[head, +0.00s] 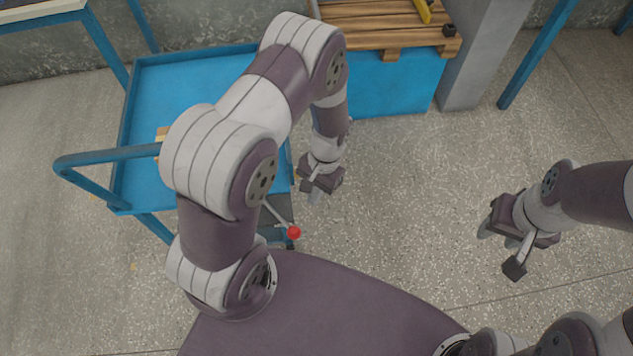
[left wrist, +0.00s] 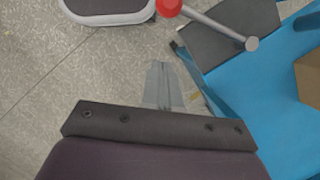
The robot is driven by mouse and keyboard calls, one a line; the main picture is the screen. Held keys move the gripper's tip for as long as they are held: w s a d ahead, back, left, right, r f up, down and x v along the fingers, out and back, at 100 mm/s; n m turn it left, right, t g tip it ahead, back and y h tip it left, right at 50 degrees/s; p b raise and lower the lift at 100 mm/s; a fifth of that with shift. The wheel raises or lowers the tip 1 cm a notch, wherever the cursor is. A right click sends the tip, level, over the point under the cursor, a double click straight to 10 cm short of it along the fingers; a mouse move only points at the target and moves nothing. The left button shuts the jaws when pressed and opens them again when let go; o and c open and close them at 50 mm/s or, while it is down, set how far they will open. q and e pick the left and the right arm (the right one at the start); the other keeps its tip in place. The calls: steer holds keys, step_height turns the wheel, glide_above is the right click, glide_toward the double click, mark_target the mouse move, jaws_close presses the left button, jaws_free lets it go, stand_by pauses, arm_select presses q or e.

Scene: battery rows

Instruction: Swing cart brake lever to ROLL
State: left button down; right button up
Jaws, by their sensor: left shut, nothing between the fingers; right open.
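The brake lever (head: 277,216) is a thin grey rod with a red ball knob (head: 294,232) at its end. It sits at the near right corner of the blue cart (head: 122,170). In the left wrist view the lever (left wrist: 215,27) runs from a round grey pivot to the red knob (left wrist: 169,7). My left gripper (head: 313,198) is shut and empty, beside the cart and apart from the knob. Its closed fingers (left wrist: 162,85) point toward the lever side. My right gripper (head: 498,238) is open and empty over the floor at the right. Any ROLL marking is too small to read.
My left arm hides much of the cart. The cart has a blue push handle (head: 110,158) at the left and a cardboard box (left wrist: 310,75) on its deck. A wooden pallet (head: 372,28) lies on a blue base beyond. The floor (head: 420,180) between my grippers is clear.

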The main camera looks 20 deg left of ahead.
mark_target(279, 218)
arm_select(q)
steer(key=shift+s+a+f, duration=0.15)
steer(key=shift+s+f, duration=0.4)
steer(key=shift+s, duration=0.25)
steer(key=shift+s+a+f, duration=0.2)
steer(key=shift+s+f, duration=0.35)
steer(key=shift+s, duration=0.2)
steer(key=shift+s+a+f, duration=0.15)
steer(key=shift+s+f, duration=0.4)
steer(key=shift+s, duration=0.25)
arm_select(e)
steer(key=shift+r, duration=0.1)
arm_select(q)
steer(key=shift+s, duration=0.1)
arm_select(e)
steer(key=shift+s, duration=0.1)
